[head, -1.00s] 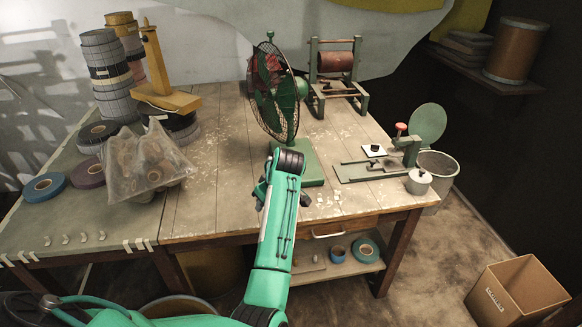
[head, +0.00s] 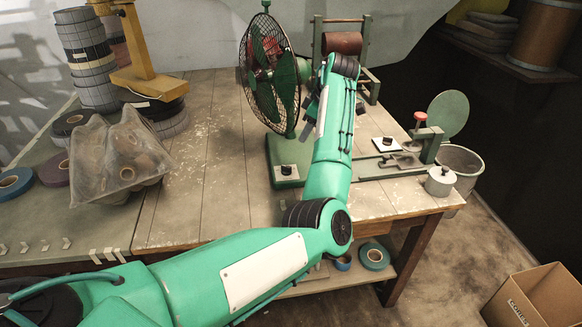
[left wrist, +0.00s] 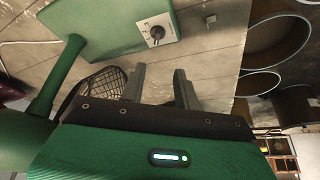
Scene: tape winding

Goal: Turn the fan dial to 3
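A green desk fan (head: 270,85) with a dark wire cage stands on the wooden table. Its green base (head: 277,151) carries a small dial (head: 286,170) on a pale plate. The dial also shows in the left wrist view (left wrist: 157,33), as a dark knob on a white face; its setting is too small to read. My left gripper (head: 306,120) is to the right of the fan, partly hidden by my forearm. In the left wrist view its two fingers (left wrist: 160,72) are apart with nothing between them, clear of the dial. My right gripper is not in view.
A clear plastic bag of rolls (head: 122,160) and stacked tape rolls (head: 90,55) stand at left. A winding frame (head: 342,42) is behind my arm. A green press tool (head: 425,145) and metal pot (head: 440,181) are at right.

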